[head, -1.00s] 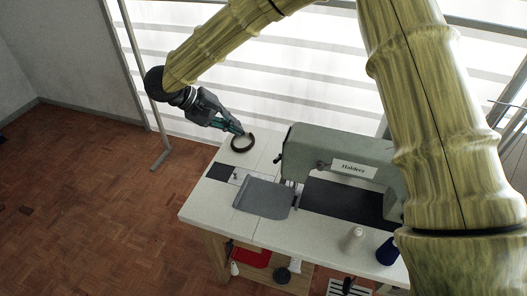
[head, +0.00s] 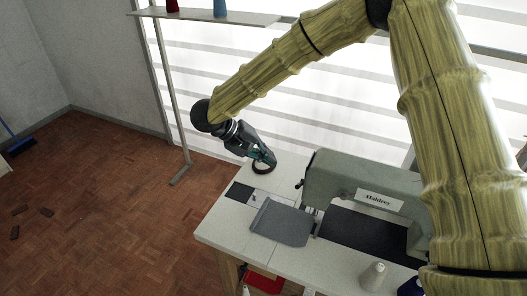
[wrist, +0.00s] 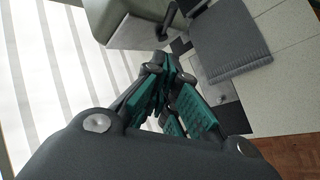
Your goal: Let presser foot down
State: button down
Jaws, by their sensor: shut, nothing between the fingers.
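A grey-green sewing machine (head: 345,183) with a name plate stands on the white table (head: 222,222). It also shows at the top of the wrist view (wrist: 125,28). A small dark lever-like part (head: 299,184) sticks out at its left end. The presser foot area (head: 317,214) is under the head, beside a grey fabric piece (head: 281,222); whether the foot is up or down is too small to tell. My gripper (head: 267,160) is shut and empty, left of and behind the machine head, apart from it. The fingers also show in the wrist view (wrist: 163,75).
A white cone (head: 374,276) and blue cone (head: 411,287) stand at the front right. A shelf (head: 235,18) with spools is behind. Floor on the left is mostly clear.

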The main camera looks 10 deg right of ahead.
aim_at(300, 185)
jog(key=s+d+f+p, duration=0.3)
jog(key=d+f, duration=0.3)
dwell(0.3)
jog(key=shift+f, duration=0.1)
dwell(0.3)
